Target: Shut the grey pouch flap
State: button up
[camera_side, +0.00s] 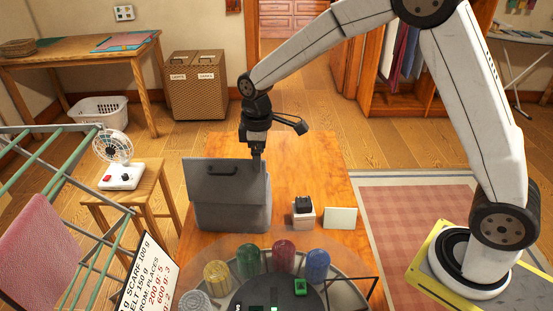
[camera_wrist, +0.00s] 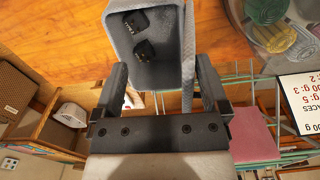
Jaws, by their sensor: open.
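The grey pouch (camera_side: 235,217) stands upright on the wooden table. Its flap (camera_side: 222,185), a darker panel with a black handle, stands raised at the side facing the side camera. In the wrist view the pouch (camera_wrist: 119,25) is open at the top, with two small black items (camera_wrist: 143,50) inside. The flap (camera_wrist: 188,55) shows nearly edge-on along the mouth's right side. My gripper (camera_side: 257,158) is at the flap's right top end, its tips partly hidden. In the wrist view my gripper (camera_wrist: 162,85) is open, its fingers apart with the flap's edge between them; contact cannot be told.
A small box with a black item (camera_side: 303,212) and a pale card (camera_side: 340,218) stand right of the pouch. Several coloured jars (camera_side: 283,255) stand on a round stand in front. A lettered sign (camera_side: 143,268) is at front left. The table behind is clear.

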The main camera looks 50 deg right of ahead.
jog(key=shift+w+d+f, duration=0.15)
jog(key=shift+w+d, duration=0.15)
jog(key=shift+d, duration=0.05)
jog(key=shift+w+d+f, duration=0.45)
jog(key=shift+w+d, duration=0.25)
jog(key=shift+d, duration=0.1)
jog(key=shift+r, duration=0.2)
dwell(0.6)
jog(key=shift+r, duration=0.7)
jog(key=shift+r, duration=0.35)
jog(key=shift+r, duration=0.35)
jog(key=shift+r, duration=0.65)
jog(key=shift+s, duration=0.1)
dwell(0.6)
